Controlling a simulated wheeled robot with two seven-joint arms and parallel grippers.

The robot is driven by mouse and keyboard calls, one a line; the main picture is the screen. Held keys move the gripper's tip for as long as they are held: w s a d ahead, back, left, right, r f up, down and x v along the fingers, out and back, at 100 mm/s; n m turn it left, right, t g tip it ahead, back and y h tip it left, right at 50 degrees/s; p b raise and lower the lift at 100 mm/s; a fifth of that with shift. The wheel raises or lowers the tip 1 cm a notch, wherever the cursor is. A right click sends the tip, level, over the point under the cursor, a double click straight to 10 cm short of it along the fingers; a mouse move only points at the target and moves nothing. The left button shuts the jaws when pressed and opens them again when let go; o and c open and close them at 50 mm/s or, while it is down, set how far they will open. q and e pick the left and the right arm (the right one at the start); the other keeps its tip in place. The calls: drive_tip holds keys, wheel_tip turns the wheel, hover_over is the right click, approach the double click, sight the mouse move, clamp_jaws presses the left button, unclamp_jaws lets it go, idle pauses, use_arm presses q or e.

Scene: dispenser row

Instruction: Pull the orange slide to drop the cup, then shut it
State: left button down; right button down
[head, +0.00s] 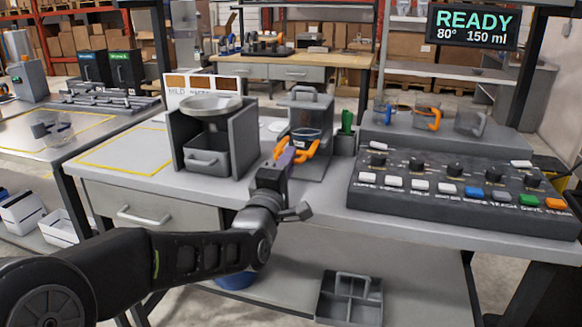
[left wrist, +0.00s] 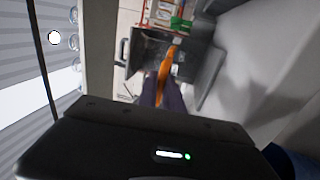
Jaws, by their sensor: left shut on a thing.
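The grey dispenser (head: 325,118) stands near the middle of the counter. A clear cup with a dark rim (head: 304,133) appears to be inside its front; the view is partly blocked. The orange slide (head: 308,150) sticks out at the front, below the cup. My left gripper (head: 285,157) is shut on the left part of the orange slide. In the left wrist view, the orange slide (left wrist: 166,63) runs between my purplish left fingers (left wrist: 161,90). My right gripper is in neither view.
A grey hopper unit with a drawer (head: 208,160) stands left of the dispenser. A dark button panel (head: 450,190) fills the right counter, with several handled cups behind it, one with an orange handle (head: 434,119). A sign (head: 472,25) reads READY.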

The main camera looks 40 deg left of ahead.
use_arm(q)
drive_tip(key=shift+w, duration=0.1)
drive_tip(key=c, duration=1.5)
unclamp_jaws()
drive_tip(key=v, duration=0.7)
drive_tip(key=shift+s+f, duration=0.15)
drive_tip(key=shift+s, duration=0.25)
